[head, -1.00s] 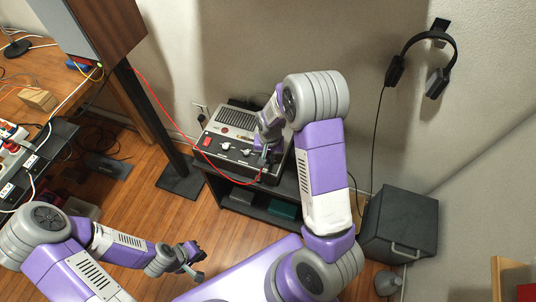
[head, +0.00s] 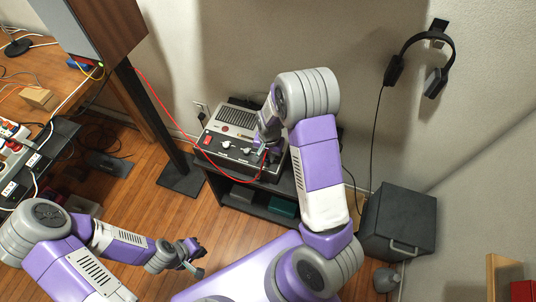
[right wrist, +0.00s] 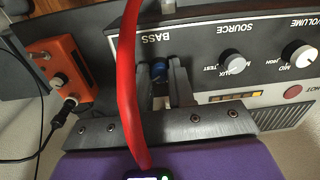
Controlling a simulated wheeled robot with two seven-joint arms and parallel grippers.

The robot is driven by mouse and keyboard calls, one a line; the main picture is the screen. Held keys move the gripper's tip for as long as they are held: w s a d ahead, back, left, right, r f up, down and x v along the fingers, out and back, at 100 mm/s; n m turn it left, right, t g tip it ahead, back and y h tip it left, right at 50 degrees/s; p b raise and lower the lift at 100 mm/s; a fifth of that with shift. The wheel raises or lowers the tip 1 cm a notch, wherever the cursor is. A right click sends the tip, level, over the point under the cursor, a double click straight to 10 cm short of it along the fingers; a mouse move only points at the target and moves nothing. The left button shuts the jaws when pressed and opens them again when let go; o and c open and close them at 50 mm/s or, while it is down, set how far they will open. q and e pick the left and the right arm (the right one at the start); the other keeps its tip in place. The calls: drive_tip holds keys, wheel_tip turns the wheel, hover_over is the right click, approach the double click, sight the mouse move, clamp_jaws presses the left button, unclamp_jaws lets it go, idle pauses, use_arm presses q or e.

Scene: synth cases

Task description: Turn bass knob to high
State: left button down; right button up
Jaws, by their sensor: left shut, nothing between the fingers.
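The grey and black audio unit (head: 238,119) stands on a dark shelf by the wall. In the right wrist view its panel (right wrist: 205,53) is upside down, with the word BASS above a dark blue knob, the bass knob (right wrist: 158,69). My right gripper (head: 264,152) is at the panel's right end in the head view. Its fingers (right wrist: 162,88) stand on both sides of the bass knob and look closed on it. A red cable partly covers the left finger, and the knob's pointer is hidden. My left gripper (head: 193,258) is shut and empty above the floor.
The source knob (right wrist: 231,62) and volume knob (right wrist: 299,55) sit beside the bass knob. The red cable (right wrist: 131,85) crosses close before the right wrist camera. An orange box (right wrist: 62,75) is at left.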

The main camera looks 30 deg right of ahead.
drive_tip(key=o, duration=0.4)
wheel_tip(320, 180, up, 8)
drive_tip(key=p, duration=0.2)
drive_tip(key=shift+s+f+p, duration=0.1)
drive_tip(key=shift+f+p, duration=0.1)
drive_tip(key=shift+p, duration=0.15)
